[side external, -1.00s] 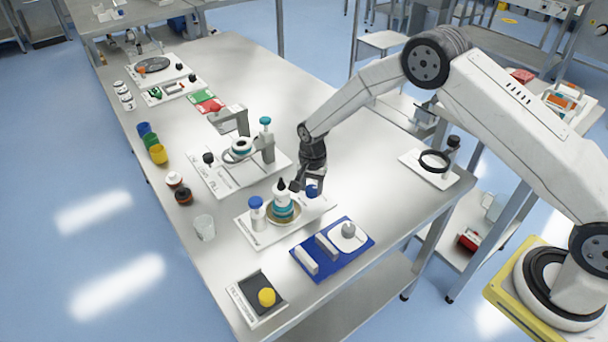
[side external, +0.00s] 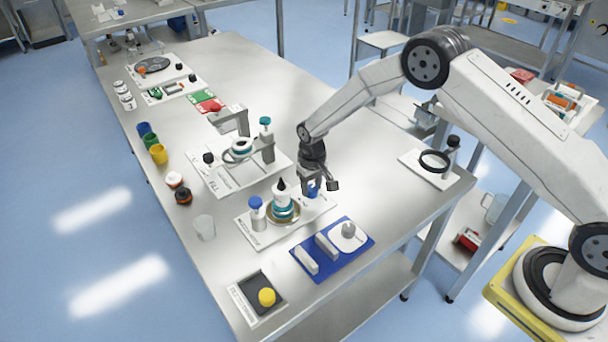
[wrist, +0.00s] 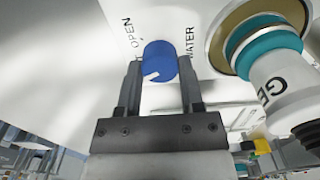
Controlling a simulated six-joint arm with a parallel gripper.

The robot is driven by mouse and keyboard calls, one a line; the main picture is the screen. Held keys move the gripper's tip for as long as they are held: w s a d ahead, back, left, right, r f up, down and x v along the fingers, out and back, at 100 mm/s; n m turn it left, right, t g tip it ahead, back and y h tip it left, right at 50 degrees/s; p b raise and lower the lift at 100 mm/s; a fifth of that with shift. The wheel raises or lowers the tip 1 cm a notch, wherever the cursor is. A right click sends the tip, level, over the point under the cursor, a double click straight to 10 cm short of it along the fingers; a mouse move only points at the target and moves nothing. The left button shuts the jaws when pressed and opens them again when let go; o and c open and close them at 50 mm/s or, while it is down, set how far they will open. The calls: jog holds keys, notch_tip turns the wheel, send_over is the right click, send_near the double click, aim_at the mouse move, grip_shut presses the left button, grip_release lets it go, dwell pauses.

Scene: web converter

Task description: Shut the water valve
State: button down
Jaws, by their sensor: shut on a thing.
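The water valve is a blue round knob (side external: 313,192) on the right end of a white plate (side external: 250,229). In the wrist view the knob (wrist: 160,57) sits between the two fingers of my gripper (wrist: 158,66), which is shut on it. A white mark on the knob's rim faces the lower left in that view. The words OPEN and WATER are printed on the plate beside it; another label is mostly hidden behind the left finger. In the side view my gripper (side external: 321,186) is low over the knob and partly covers it.
A white bottle with a teal band (side external: 281,196) stands in a round dish left of the knob, close to my gripper; it also shows in the wrist view (wrist: 265,45). A blue-capped container (side external: 257,214) stands farther left. A blue mat (side external: 345,262) lies in front.

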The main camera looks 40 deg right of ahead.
aim_at(311, 188)
jog(key=shift+n, duration=1.7)
jog(key=shift+c, duration=1.1)
grip_release()
jog(key=shift+r, duration=0.1)
jog(key=shift+r, duration=3.8)
jog(key=shift+r, duration=0.1)
